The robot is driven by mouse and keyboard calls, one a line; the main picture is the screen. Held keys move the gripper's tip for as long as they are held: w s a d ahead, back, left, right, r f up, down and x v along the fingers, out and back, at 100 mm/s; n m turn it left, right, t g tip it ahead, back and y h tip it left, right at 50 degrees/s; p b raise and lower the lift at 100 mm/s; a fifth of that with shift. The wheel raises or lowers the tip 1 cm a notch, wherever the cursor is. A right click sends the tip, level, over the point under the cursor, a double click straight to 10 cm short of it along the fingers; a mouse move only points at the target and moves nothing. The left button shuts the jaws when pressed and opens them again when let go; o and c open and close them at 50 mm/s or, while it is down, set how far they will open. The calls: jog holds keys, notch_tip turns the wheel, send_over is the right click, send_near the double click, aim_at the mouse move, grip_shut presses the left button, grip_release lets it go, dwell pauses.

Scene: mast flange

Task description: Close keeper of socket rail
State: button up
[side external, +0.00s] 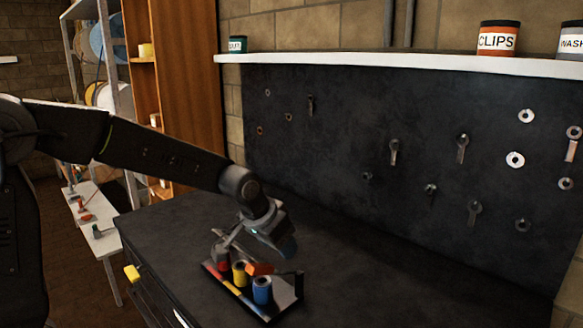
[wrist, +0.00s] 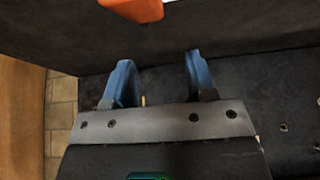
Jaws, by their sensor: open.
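The socket rail (side external: 238,304) is a dark tray on the bench, with a coloured strip along its front edge. A red socket (side external: 223,267), a yellow socket (side external: 239,274) and a blue socket (side external: 262,291) stand upright in it. An orange piece (side external: 260,268), apparently the keeper's end, shows behind and between the yellow and blue sockets. It also shows at the top edge of the wrist view (wrist: 135,8), cut off by the frame. My gripper (wrist: 158,62) is open and empty, its blue fingertips apart. In the side view it hangs just above and behind the rail.
A dark upright post (side external: 299,285) stands at the rail's right end. The dark bench (side external: 400,285) is clear to the right. A black pegboard (side external: 340,150) with hanging parts rises behind, under a white shelf (side external: 400,64).

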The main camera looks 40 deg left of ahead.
jog(key=w+g, duration=0.5)
notch_tip(320, 180, up, 15)
jog(key=s, duration=0.1)
dwell(0.5)
jog(key=g, duration=0.5)
send_near(258, 265)
jog(key=x, duration=1.1)
jog(key=shift+w, duration=0.1)
